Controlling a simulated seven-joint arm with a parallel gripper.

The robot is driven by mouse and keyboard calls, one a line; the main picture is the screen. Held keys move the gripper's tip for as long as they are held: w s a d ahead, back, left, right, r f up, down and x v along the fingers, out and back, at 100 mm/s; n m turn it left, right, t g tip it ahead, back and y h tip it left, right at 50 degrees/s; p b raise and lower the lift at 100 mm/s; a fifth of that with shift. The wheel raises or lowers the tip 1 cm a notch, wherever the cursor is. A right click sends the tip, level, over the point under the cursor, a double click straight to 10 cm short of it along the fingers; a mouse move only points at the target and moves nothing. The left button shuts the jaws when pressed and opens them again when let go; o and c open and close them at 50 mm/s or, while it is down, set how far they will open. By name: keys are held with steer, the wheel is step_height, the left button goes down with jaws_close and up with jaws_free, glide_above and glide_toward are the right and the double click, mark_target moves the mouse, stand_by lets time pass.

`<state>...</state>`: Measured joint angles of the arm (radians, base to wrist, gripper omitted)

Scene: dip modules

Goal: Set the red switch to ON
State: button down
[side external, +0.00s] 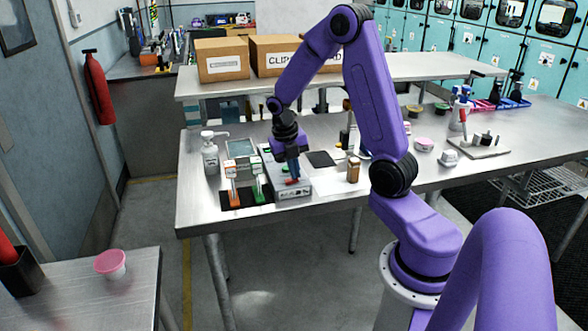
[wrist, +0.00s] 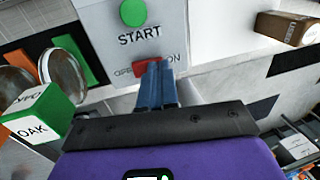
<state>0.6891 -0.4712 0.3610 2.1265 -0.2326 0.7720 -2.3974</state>
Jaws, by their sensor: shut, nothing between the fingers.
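The red switch (wrist: 147,67) is on a grey control box (wrist: 97,20), below a green button (wrist: 133,12) labelled START. An ON label shows just right of the switch, and the lettering to its left is partly unreadable. My gripper (wrist: 155,68) is shut and empty, its blue fingertips at the lower edge of the switch in the wrist view; I cannot tell whether they touch it. In the side view my gripper (side external: 292,179) points down over the box (side external: 295,192), and the switch shows as a small red patch (side external: 291,182) by the fingertips. Which way the switch is set is unclear.
A pump bottle (side external: 210,155) and cardboard boxes (side external: 221,60) stand farther back.

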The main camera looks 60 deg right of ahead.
steer(key=shift+f, duration=0.1)
steer(key=shift+s+d+f, duration=0.1)
steer(key=shift+s+f, duration=0.05)
steer(key=shift+f, duration=0.05)
steer(key=shift+w+a+r, duration=0.15)
steer(key=shift+w+a, duration=0.5)
steer(key=shift+r, duration=0.1)
step_height(320, 180, up, 14)
steer(key=w+a, duration=0.1)
steer(key=w, duration=0.1)
steer(key=shift+a+f, duration=0.2)
steer(key=shift+a, duration=0.2)
steer(key=shift+s, duration=0.1)
stand_by(0.3)
